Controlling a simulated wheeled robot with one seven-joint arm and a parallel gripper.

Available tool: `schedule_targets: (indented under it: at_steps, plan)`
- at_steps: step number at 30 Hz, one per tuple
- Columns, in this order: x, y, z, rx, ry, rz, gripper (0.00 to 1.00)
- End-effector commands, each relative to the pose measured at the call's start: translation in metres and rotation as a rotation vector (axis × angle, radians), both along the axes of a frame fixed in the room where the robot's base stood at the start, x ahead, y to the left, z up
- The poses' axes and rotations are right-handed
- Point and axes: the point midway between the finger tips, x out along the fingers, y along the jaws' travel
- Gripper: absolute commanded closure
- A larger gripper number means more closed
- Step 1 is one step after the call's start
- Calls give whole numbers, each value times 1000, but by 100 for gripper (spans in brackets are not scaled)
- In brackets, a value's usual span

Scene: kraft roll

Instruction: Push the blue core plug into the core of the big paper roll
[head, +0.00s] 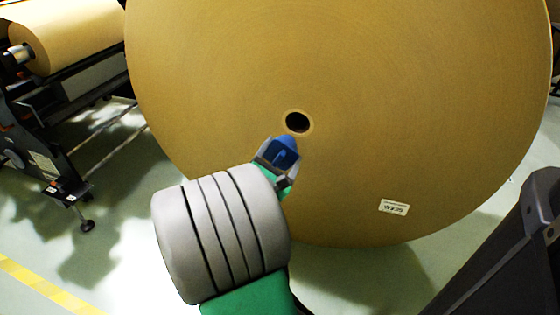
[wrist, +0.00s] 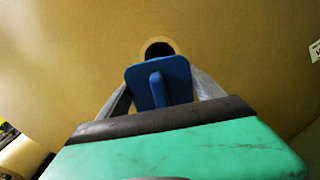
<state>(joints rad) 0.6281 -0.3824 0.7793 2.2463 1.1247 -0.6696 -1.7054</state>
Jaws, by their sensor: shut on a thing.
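The big paper roll (head: 400,100) fills the middle of the head view, its flat brown end facing me. Its dark round core (head: 297,122) is open near the centre of that face; it also shows in the wrist view (wrist: 158,49), partly hidden behind the plug. The blue core plug (head: 283,150) is between the fingers of my gripper (head: 277,158), which is shut on it. In the wrist view the plug's blue back plate and grip (wrist: 158,84) face me. In the head view the plug is just below and left of the core. I cannot tell whether it touches the roll.
A machine frame (head: 45,150) with a smaller paper roll (head: 75,32) stands at the left. A dark machine part (head: 515,240) rises at the lower right. A white label (head: 393,207) is on the roll face. A yellow line (head: 40,287) crosses the pale floor.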

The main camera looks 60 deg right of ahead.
Motion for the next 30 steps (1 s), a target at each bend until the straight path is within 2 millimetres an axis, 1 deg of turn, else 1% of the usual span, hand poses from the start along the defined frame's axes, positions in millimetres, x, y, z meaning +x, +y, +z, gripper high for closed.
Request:
schedule_targets:
  at_steps: [3, 12, 18, 23, 30]
  plan:
    - [0, -12, 1, -1, -1, -4, 68]
    - [5, -40, 1, 0, -2, -4, 68]
    - [8, -55, 1, 1, -2, -3, 68]
    - [9, -60, 0, 0, -1, -1, 68]
    - [10, -61, 0, -1, -2, 0, 68]
